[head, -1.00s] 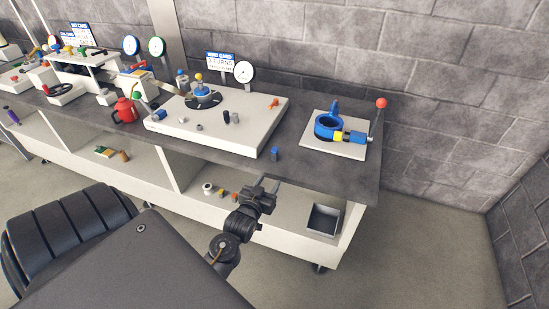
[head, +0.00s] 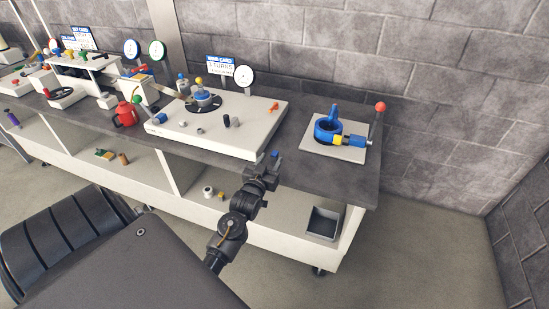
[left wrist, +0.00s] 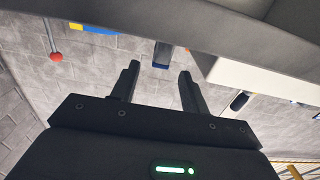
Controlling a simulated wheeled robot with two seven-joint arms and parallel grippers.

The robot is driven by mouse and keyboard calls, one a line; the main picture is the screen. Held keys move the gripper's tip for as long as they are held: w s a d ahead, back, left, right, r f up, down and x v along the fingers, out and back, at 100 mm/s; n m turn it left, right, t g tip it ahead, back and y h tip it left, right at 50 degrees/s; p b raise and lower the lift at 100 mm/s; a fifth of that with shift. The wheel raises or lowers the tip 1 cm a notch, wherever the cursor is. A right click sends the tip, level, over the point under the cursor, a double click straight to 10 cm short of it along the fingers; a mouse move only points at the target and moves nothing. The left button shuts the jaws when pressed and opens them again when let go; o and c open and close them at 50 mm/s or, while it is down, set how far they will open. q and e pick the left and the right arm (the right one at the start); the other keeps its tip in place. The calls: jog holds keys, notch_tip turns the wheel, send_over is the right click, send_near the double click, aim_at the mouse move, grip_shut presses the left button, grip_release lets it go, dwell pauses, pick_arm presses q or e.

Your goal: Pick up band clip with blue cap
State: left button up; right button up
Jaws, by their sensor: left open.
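The band clip with the blue cap (head: 274,154) stands near the front edge of the dark bench top, right of the white board. In the head view my left gripper (head: 266,166) partly covers it, and only its blue top shows clearly. In the left wrist view the clip (left wrist: 162,54) is a dark piece with a blue end, seen beyond and between the fingertips. My left gripper (left wrist: 159,70) is open, with nothing between its fingers. My right gripper is not in view.
A white board (head: 250,139) with small parts and a blue-and-yellow knob stands left of the clip. A blue clamp (head: 327,128) on a pale plate (head: 320,148) and a red-ball lever (head: 380,107) are to the right. A grey bin (head: 322,222) sits on the lower shelf.

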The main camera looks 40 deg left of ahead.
aim_at(275, 153)
pick_arm(q)
jog(key=p+x, duration=0.1)
jog(key=x, duration=0.4)
jog(key=shift+f, duration=0.15)
jog(key=shift+s, duration=0.1)
grip_shut()
jog(key=shift+r, duration=0.7)
jog(key=s+r+b, duration=0.2)
jog(key=s+r, duration=0.9)
jog(key=s, duration=0.3)
jog(key=shift+r, duration=0.35)
